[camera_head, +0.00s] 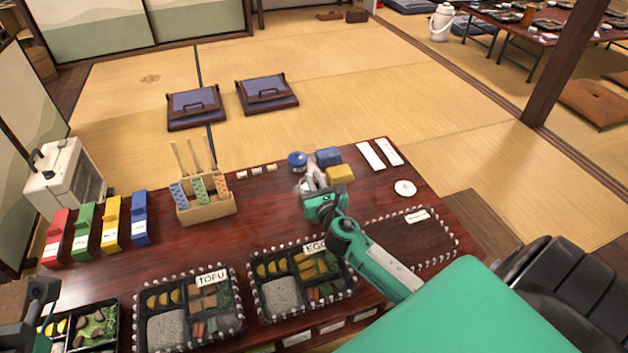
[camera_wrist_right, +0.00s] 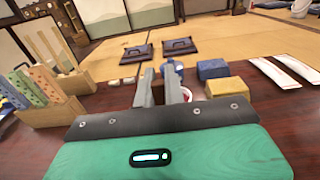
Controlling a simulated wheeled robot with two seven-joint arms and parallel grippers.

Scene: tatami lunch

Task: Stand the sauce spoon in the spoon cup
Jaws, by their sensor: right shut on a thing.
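My right gripper (camera_head: 314,180) is over the back middle of the dark red table, fingers pointing away. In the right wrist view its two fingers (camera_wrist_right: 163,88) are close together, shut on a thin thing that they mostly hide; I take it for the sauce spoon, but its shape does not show. A round blue pot (camera_head: 297,160) stands just beyond the fingertips, partly hidden in the wrist view (camera_wrist_right: 176,70). A small white and red thing (camera_wrist_right: 188,95) shows beside the right finger; I cannot tell whether it is the spoon cup. My left gripper (camera_head: 38,290) is partly in view at the lower left.
Blue (camera_head: 328,156) and yellow (camera_head: 340,173) blocks stand right of the pot. A wooden rack (camera_head: 207,210) with tall sticks stands left. Lunch trays labelled TOFU (camera_head: 240,300) and EGG (camera_head: 262,313) line the front. White strips (camera_head: 371,156) lie at the back right.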

